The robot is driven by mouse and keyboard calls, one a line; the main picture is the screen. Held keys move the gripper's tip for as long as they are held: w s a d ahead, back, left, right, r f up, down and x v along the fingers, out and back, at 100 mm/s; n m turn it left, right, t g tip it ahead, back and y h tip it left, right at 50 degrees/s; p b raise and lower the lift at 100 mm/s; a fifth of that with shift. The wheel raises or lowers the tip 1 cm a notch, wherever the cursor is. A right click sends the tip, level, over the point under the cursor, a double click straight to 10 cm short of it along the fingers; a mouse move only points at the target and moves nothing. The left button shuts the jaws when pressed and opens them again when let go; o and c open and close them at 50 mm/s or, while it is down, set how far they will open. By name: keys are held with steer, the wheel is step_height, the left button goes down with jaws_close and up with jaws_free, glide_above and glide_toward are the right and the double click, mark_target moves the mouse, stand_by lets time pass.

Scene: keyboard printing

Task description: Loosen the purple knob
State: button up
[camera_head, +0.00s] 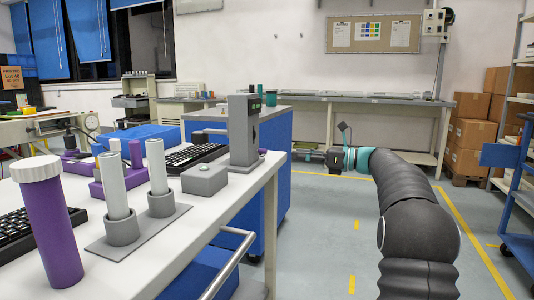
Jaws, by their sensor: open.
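A large purple cylinder (52,225) with a white ribbed cap stands upright at the near left of the white table (200,222). I cannot tell for certain which purple part is the knob. My gripper (303,155) is far to the right, past the table edge, at the end of my outstretched arm. It points left, is open, and is apart from all the purple parts. Its fingers are small and dark here.
Two pale cylinders in grey holders (122,230), a grey button box (204,180) and a grey upright device (243,135) stand between the purple parts and my gripper. Dark keyboards (192,156) lie on the table. A metal rail (230,262) runs along its side.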

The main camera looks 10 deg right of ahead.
mark_target(263, 151)
steer(key=x, duration=1.1)
steer(key=shift+a+b, duration=0.1)
steer(key=shift+b, duration=0.2)
jaws_close()
